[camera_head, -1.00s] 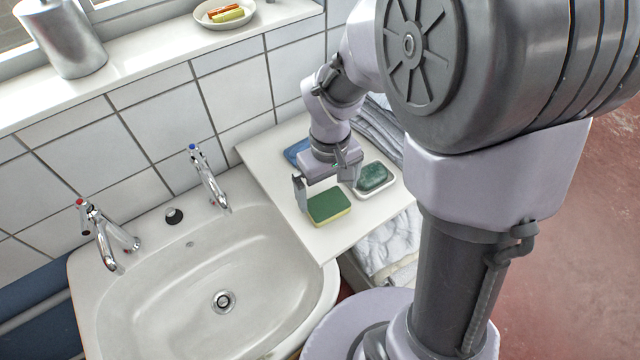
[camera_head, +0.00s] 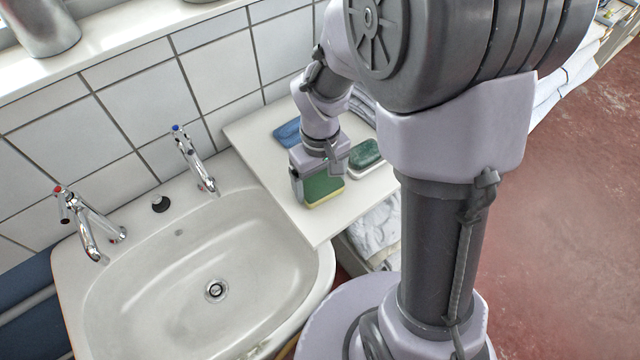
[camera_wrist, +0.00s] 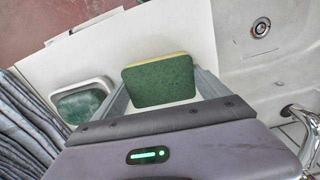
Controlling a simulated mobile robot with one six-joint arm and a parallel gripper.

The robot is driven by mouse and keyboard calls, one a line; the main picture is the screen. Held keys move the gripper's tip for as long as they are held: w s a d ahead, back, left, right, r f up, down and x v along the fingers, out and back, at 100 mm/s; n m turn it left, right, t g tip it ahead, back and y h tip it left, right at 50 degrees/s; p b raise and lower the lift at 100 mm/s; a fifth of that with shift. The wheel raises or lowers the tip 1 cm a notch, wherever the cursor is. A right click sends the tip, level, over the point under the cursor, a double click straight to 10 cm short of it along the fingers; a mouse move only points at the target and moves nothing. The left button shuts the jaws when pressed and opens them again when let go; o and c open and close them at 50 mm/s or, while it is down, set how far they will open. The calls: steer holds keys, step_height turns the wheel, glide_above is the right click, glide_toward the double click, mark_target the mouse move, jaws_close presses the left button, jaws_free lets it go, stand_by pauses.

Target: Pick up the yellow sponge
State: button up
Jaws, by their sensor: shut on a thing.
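The yellow sponge (camera_head: 322,190) has a green top face and a yellow lower layer. It is on the white board beside the sink in the head view. In the wrist view the sponge (camera_wrist: 161,82) lies between my two fingers, green face towards the camera, with a thin yellow edge showing. My gripper (camera_head: 318,184) is shut on the sponge from above, with one finger on each side. Whether the sponge's underside touches the board is hard to tell.
A green soap bar (camera_head: 364,154) in a white dish sits close to the right of my gripper. A blue item (camera_head: 288,133) lies behind it on the board (camera_head: 318,230). The sink (camera_head: 150,270) with two taps is at the left. Folded grey cloth (camera_wrist: 25,125) lies beyond the dish.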

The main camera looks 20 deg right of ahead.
mark_target(320, 183)
step_height(320, 183, up, 4)
steer(key=p, duration=0.2)
steer(key=shift+p, duration=0.35)
steer(key=s, duration=0.3)
steer(key=s+a+p, duration=0.1)
steer(key=s, duration=0.3)
steer(key=s+a, duration=0.1)
steer(key=s, duration=0.2)
steer(key=shift+s+r+p, duration=0.25)
steer(key=shift+r+p, duration=0.05)
steer(key=shift+r, duration=0.1)
steer(key=b, duration=0.1)
steer(key=f+b, duration=0.1)
steer(key=b, duration=0.1)
steer(key=shift+s+a+f, duration=0.1)
steer(key=shift+s+a, duration=0.1)
steer(key=shift+s, duration=0.15)
steer(key=s+b, duration=0.1)
steer(key=s+r+b, duration=0.1)
steer(key=s+b, duration=0.2)
steer(key=b, duration=0.1)
steer(key=shift+s+a+r, duration=0.2)
steer(key=shift+s+a, duration=0.05)
steer(key=shift+a, duration=0.1)
